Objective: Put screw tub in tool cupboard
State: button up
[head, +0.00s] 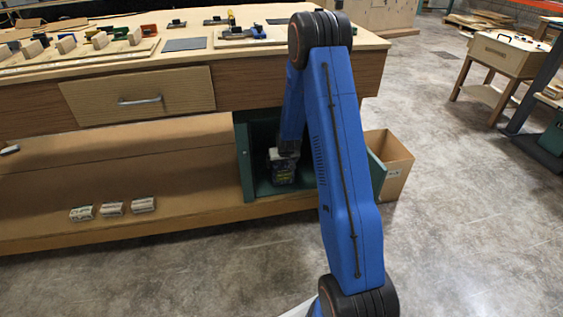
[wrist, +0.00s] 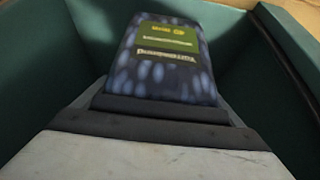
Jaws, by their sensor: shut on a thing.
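The screw tub (wrist: 168,65) is dark with pale speckles and a green and yellow label. In the head view the tub (head: 283,172) is inside the tool cupboard, low near its floor. The cupboard (head: 243,160) is a green compartment under the bench, with its door (head: 377,174) open at the right. My gripper (head: 288,150) reaches into the cupboard and is shut on the tub; the wrist view shows the gripper (wrist: 160,110) against the tub's near side. My arm hides part of the cupboard opening. I cannot tell whether the tub touches the cupboard floor.
The workbench (head: 290,48) above carries wooden blocks and tools. A closed drawer (head: 138,97) is left of the cupboard. Several small boxes (head: 112,209) lie on the lower shelf. A cardboard box (head: 398,165) stands right of the door. The floor at right is open.

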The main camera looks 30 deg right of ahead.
jog(key=shift+f, duration=1.45)
jog(key=shift+w+f, duration=0.25)
jog(key=shift+f, duration=0.15)
jog(key=shift+f, duration=0.1)
jog(key=o, duration=1.8)
jog(key=shift+o, duration=0.2)
